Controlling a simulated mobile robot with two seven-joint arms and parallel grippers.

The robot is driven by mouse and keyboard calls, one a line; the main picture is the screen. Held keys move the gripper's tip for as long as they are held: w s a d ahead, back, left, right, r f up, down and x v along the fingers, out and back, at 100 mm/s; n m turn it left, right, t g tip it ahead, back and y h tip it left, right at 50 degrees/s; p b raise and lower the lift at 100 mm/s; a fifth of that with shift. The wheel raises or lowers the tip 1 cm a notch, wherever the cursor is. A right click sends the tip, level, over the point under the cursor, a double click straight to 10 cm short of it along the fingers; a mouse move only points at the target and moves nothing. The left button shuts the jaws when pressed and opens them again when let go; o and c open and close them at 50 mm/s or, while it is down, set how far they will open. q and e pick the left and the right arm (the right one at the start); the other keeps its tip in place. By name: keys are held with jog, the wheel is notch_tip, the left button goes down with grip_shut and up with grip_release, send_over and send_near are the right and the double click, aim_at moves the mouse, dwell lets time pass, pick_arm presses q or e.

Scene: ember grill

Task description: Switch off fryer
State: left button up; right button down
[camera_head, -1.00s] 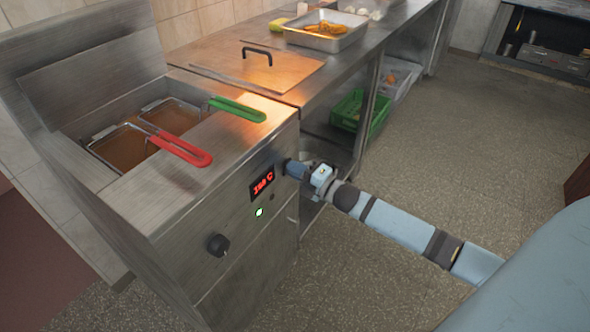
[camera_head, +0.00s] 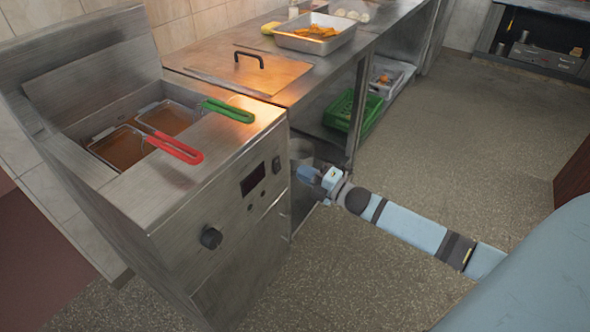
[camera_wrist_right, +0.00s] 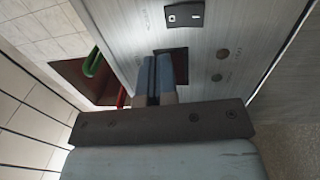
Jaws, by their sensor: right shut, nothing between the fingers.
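The steel fryer (camera_head: 200,215) stands at the left in the head view. Its display (camera_head: 252,179) is dark and the two small lamps below it are unlit. A black rocker switch (camera_head: 276,165) sits right of the display on the front panel; the wrist view shows the switch (camera_wrist_right: 184,15) uncovered. The black knob (camera_head: 211,237) is lower left on the panel. My right gripper (camera_head: 303,173) is shut and empty, a little right of the panel and apart from the switch. In the wrist view its closed fingers (camera_wrist_right: 153,78) overlap the dark display. My left gripper is not in view.
Red (camera_head: 176,148) and green (camera_head: 229,110) basket handles stick out over the fryer's top edge. A steel counter with a lid (camera_head: 250,68) and a food tray (camera_head: 314,42) adjoins it. A green crate (camera_head: 352,112) is on the shelf below. The floor at right is clear.

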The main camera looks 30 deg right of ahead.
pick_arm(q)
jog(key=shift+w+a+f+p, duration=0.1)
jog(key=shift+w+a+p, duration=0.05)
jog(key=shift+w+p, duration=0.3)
pick_arm(e)
jog(key=v, duration=0.6)
jog(key=shift+s+d+r, duration=0.25)
jog(key=shift+r, duration=0.3)
